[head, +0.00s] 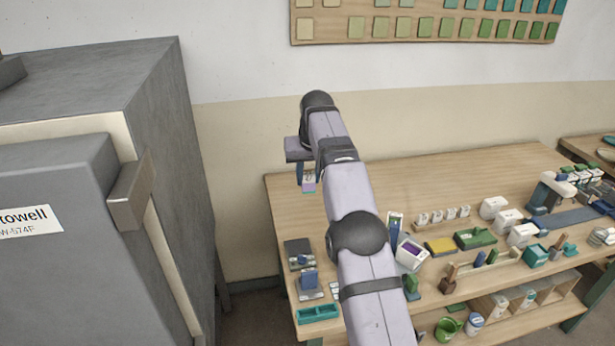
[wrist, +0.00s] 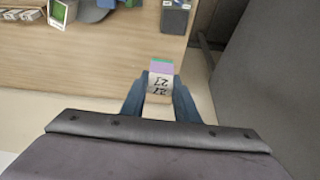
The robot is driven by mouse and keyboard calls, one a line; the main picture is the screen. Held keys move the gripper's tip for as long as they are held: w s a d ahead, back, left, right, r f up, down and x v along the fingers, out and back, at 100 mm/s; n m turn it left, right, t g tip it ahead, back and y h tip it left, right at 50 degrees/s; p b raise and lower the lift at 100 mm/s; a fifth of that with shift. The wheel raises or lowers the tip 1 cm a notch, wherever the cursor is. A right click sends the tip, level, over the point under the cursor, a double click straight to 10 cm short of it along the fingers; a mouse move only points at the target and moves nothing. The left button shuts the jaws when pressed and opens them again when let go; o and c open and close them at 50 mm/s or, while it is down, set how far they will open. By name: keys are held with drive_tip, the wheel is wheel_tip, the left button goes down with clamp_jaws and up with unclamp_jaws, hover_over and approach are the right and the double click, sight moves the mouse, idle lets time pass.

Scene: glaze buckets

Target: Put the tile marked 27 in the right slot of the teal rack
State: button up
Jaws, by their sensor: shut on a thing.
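The tile marked 27 (wrist: 160,82) is pale with a purple band and a thin teal edge at its far end. My gripper (wrist: 159,100) is shut on it, one blue finger on each side, and the number faces the wrist camera. In the head view my gripper (head: 308,177) holds the tile (head: 309,187) in the air near the table's back left corner. The teal rack (head: 318,314) lies at the table's front left corner, well below and nearer than the tile. Its open compartments look empty. I cannot make out the rack in the wrist view.
A white container with purple inside (head: 411,253), a green tray (head: 475,238) and white tubs fill the right. A large grey kiln (head: 70,190) stands left. The table's back left is bare.

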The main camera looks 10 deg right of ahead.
drive_tip(key=shift+s+r, duration=0.1)
drive_tip(key=shift+s, duration=0.05)
drive_tip(key=shift+s+d+r, duration=0.15)
drive_tip(key=shift+s+r, duration=0.05)
drive_tip(key=shift+s, duration=0.35)
drive_tip(key=s+f, duration=1.7)
drive_tip(key=s, duration=0.4)
drive_tip(key=shift+s+a+f+n, duration=0.2)
drive_tip(key=shift+a+n, duration=0.05)
drive_tip(key=shift+n, duration=0.05)
drive_tip(key=shift+f, duration=0.15)
drive_tip(key=shift+f+b, duration=2.7)
drive_tip(key=shift+f, duration=0.6)
drive_tip(key=shift+f, duration=0.15)
